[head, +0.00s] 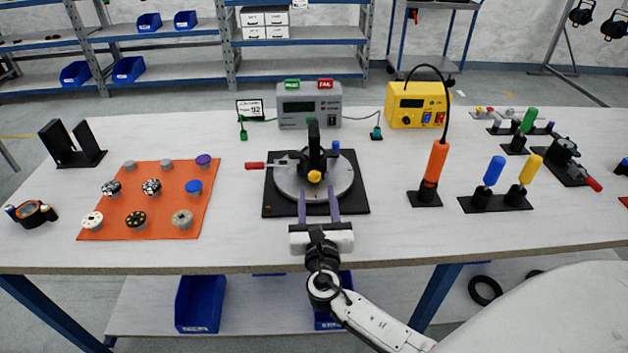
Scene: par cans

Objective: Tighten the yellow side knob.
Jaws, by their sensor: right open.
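The yellow side knob (314,176) sits on the near side of a black upright fixture (315,153) on a round grey turntable (288,186). The turntable rests on a black square base (352,205). My right gripper (318,200) reaches in from the front with two purple-grey fingers spread apart, one on each side below the knob in the picture. The fingers look empty, and I cannot tell how far they are from the knob. A blue knob (336,145) and a red-handled lever (255,165) are on the same fixture. My left gripper is not in view.
An orange mat (150,222) with several knob-like parts lies to the left. An orange-handled tool (433,170) stands to the right, beside blue (493,171) and yellow (529,170) handles. A grey meter (309,105) and yellow power unit (416,104) stand behind.

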